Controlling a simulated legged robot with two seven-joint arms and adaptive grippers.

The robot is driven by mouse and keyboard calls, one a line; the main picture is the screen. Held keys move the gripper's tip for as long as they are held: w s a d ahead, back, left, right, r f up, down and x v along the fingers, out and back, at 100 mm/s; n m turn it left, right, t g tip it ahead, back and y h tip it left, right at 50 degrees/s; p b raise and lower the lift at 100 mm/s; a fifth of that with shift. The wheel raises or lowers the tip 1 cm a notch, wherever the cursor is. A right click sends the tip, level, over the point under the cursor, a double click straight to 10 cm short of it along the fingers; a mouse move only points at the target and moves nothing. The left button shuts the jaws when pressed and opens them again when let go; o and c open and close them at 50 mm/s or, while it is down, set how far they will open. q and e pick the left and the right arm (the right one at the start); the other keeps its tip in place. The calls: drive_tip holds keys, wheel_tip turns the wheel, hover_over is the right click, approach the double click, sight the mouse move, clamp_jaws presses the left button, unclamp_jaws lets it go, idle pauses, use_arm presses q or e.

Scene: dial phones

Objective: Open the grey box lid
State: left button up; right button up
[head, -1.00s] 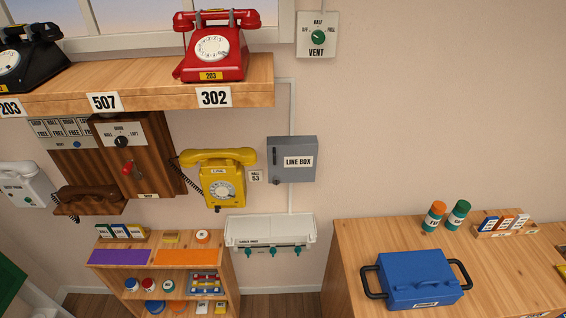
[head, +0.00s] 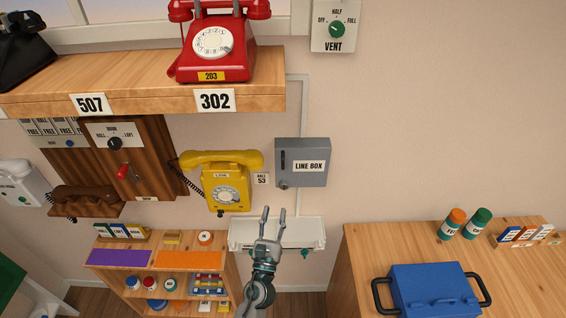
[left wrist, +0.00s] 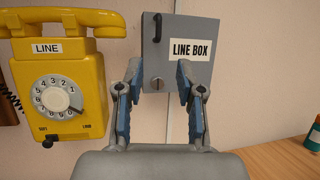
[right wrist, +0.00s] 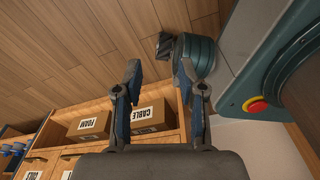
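The grey box (head: 302,162), labelled LINE BOX, hangs on the wall right of the yellow phone. Its lid is shut, with a dark handle and a small round latch on its left side. The box also shows in the left wrist view (left wrist: 180,50), beyond my fingers. My left gripper (head: 274,210) is open and empty, below and left of the box and apart from it. My right gripper (right wrist: 158,75) is open and empty, pointing at the floor; it is not in the head view.
A yellow phone (head: 228,185) hangs left of the box. A white rack (head: 305,233) is on the wall below it. A wooden table (head: 362,262) with a blue case (head: 435,290) stands at the right. A shelf (head: 150,100) with a red phone (head: 213,45) is above.

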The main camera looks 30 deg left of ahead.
use_arm(q)
drive_tip(key=p, duration=0.2)
approach(282, 166)
drive_tip(key=p+x, duration=0.3)
drive_tip(key=x, duration=0.7)
drive_tip(key=shift+w+r, duration=0.15)
drive_tip(key=shift+w, duration=0.15)
drive_tip(key=shift+w+d, duration=0.1)
use_arm(e)
wheel_tip(282, 166, up, 5)
drive_tip(key=shift+r, duration=0.2)
drive_tip(key=shift+d, duration=0.1)
use_arm(q)
drive_tip(key=c, duration=0.6)
drive_tip(key=shift+a, duration=0.2)
clamp_jaws()
use_arm(e)
drive_tip(key=shift+d, duration=0.1)
